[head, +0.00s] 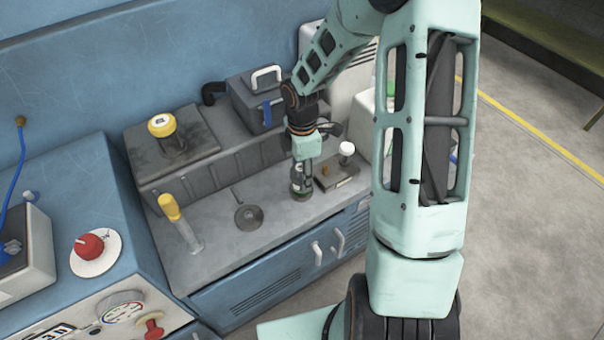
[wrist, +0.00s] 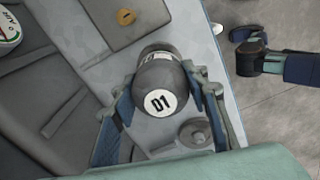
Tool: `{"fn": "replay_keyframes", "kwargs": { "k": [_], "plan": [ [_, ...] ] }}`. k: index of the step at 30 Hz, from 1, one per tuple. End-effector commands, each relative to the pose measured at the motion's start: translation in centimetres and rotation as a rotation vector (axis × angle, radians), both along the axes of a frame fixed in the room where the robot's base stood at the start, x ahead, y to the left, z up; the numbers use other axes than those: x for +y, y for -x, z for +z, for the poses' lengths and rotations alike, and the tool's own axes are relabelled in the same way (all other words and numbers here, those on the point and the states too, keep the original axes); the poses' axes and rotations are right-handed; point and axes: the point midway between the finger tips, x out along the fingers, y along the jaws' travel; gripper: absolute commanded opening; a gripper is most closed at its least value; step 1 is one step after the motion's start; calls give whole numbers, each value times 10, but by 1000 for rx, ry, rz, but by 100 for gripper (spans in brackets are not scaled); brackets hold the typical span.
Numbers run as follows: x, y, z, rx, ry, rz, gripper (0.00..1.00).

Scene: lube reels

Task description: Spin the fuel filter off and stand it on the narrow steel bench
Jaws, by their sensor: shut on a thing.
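A dark grey canister marked D1 (wrist: 158,85), which looks like the fuel filter, is between the fingers of my gripper (wrist: 165,100). The fingers are shut on its sides, and its labelled round end faces the wrist camera. In the head view my gripper (head: 301,180) points down with the canister (head: 300,191) low over the grey metal worktop (head: 215,262). The canister looks upright; I cannot tell whether its lower end touches the surface. This worktop looks like the narrow steel bench.
A dark flat block (head: 336,178) with a white-topped post (head: 346,149) is close right of the canister. A round fitting (head: 248,215) lies to its left, then a yellow-topped cylinder (head: 170,207). A toolbox (head: 255,100) stands behind. The front strip of worktop is clear.

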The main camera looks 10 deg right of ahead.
Motion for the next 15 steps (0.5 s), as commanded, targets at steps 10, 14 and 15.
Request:
{"fn": "replay_keyframes", "kwargs": {
  "k": [10,14,15],
  "plan": [
    [0,0,12,-1,0,0,12],
    [0,-1,24,-1,0,-1,12],
    [0,-1,28,-1,0,-1,12]
  ]
}}
